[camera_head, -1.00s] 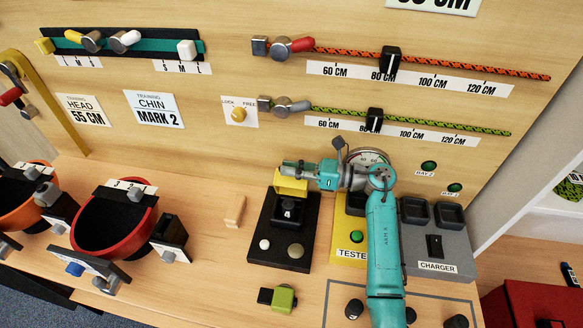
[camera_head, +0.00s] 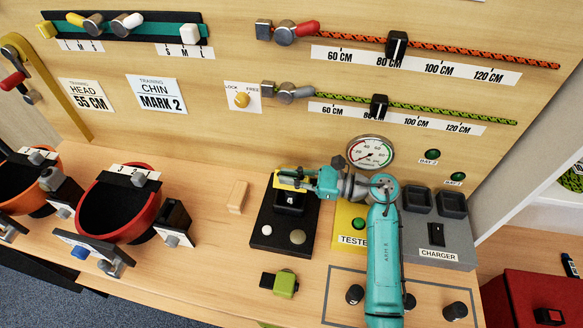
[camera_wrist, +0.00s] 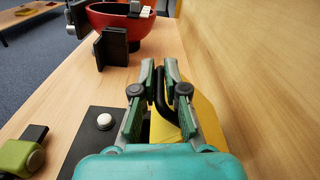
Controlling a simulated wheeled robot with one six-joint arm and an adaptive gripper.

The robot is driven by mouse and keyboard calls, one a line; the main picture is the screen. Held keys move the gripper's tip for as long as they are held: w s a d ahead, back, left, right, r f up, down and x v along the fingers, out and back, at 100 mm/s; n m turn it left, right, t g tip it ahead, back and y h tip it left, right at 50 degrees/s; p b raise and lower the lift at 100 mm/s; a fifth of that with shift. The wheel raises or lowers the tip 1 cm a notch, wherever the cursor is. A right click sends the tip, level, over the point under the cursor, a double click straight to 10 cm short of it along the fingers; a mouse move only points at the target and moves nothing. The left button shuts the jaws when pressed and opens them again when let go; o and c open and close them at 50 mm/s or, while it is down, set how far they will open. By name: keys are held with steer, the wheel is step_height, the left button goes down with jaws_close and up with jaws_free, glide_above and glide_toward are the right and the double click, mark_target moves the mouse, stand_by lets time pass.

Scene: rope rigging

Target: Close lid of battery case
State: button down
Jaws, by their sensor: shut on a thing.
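The battery case (camera_head: 290,201) is a black box on a black base plate (camera_head: 265,229) with two round buttons. Its yellow lid (camera_head: 292,180) is at the back of the box, partly hidden by my gripper. In the wrist view the yellow lid (camera_wrist: 205,112) shows on the right, beside and beneath the fingers. My gripper (camera_head: 285,177) is over the lid at the top of the case, with its fingers shut on a thin black bar, seemingly the lid's handle (camera_wrist: 160,97). I cannot tell the lid's exact angle.
A wooden block (camera_head: 238,197) stands left of the plate. A green and black block (camera_head: 285,283) lies in front. The yellow tester (camera_head: 348,238) and grey charger (camera_head: 437,255) are on the right. A red bowl (camera_head: 118,215) is farther left. The wooden panel rises behind.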

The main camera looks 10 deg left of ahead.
steer(key=shift+f, duration=0.15)
steer(key=c, duration=1.2)
jaws_free()
steer(key=shift+c, duration=0.2)
steer(key=shift+d, duration=0.15)
steer(key=d, duration=0.7)
steer(key=shift+s, duration=0.15)
steer(key=shift+d, duration=0.1)
